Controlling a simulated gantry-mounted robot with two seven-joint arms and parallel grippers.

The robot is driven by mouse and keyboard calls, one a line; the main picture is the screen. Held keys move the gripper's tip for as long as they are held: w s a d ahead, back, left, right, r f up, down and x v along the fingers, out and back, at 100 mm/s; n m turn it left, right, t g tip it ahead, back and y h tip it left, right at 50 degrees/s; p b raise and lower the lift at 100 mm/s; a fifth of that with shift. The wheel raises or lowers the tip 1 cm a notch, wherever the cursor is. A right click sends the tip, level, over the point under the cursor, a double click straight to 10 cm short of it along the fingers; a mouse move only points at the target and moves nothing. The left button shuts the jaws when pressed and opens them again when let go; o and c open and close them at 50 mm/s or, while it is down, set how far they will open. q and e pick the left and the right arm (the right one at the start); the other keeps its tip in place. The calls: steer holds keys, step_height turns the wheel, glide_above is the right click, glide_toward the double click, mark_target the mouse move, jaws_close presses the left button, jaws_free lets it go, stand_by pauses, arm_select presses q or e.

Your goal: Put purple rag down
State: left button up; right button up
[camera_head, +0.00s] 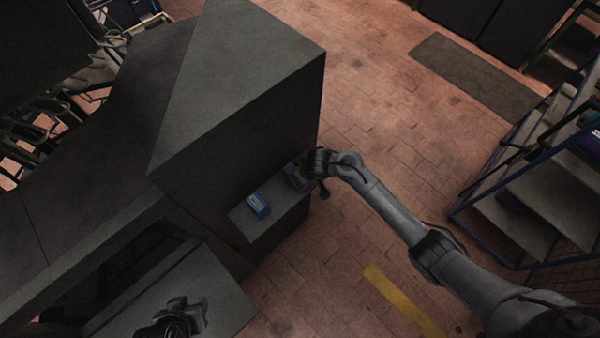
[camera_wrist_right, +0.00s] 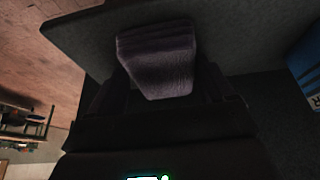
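The purple rag (camera_wrist_right: 158,60) is a folded, layered block in the right wrist view. It lies between the two dark fingers of my right gripper (camera_wrist_right: 162,85), over the grey shelf. Whether the fingers press on it is too dark to tell. In the head view my right gripper (camera_head: 300,176) is at the far right end of the small shelf, and the rag is hard to separate from it there. My left gripper (camera_head: 190,312) is low in the head view, above a grey surface; its finger gap is unclear.
A small blue box (camera_head: 257,205) stands on the small grey shelf (camera_head: 240,219), left of my right gripper. A big dark cabinet block (camera_head: 240,90) rises behind the shelf. A blue-framed rack (camera_head: 500,215) stands at the right, with open brick floor between.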

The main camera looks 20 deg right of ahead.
steer(key=shift+o, duration=1)
steer(key=shift+s+d+f, duration=0.1)
steer(key=shift+s+f, duration=0.1)
steer(key=shift+f, duration=0.2)
steer(key=shift+s+f, duration=0.1)
steer(key=shift+a+r, duration=0.35)
steer(key=shift+r, duration=0.25)
steer(key=w+p+v, duration=0.1)
steer(key=p+v, duration=0.3)
steer(key=v, duration=0.6)
steer(key=s+d+r, duration=0.1)
steer(key=s+r, duration=0.1)
steer(key=s, duration=0.6)
steer(key=s+d+r+m+h, duration=0.1)
steer(key=s+r, duration=0.2)
steer(key=s, duration=0.5)
steer(key=s+d+r+m+g, duration=0.1)
steer(key=s+d+r, duration=0.1)
steer(key=s, duration=0.6)
steer(key=shift+s+r+p, duration=0.4)
